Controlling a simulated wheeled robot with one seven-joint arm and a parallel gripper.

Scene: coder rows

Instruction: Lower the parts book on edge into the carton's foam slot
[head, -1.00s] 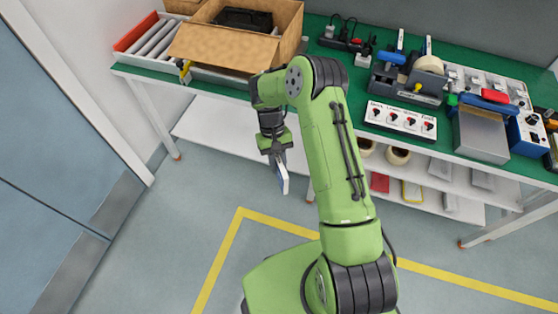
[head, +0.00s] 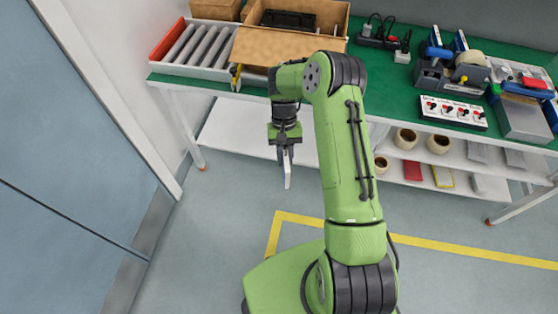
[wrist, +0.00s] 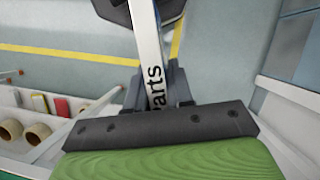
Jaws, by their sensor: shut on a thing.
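The parts book (head: 287,170) hangs on edge below my gripper (head: 285,150) in the head view, thin side toward the camera. In the wrist view the book's white spine (wrist: 152,60) reads "Parts", and my gripper (wrist: 157,92) is shut on it. My gripper holds the book in the air in front of the bench, over the floor. The carton (head: 275,47) stands open on the bench behind it, a flap folded toward the front. A dark insert (head: 288,19) shows inside the carton; its slot cannot be made out.
A roller tray (head: 195,47) with a red end stands left of the carton. A tape dispenser (head: 450,75), a switch panel (head: 453,112) and a grey box (head: 524,122) are on the green bench at right. The floor in front is clear.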

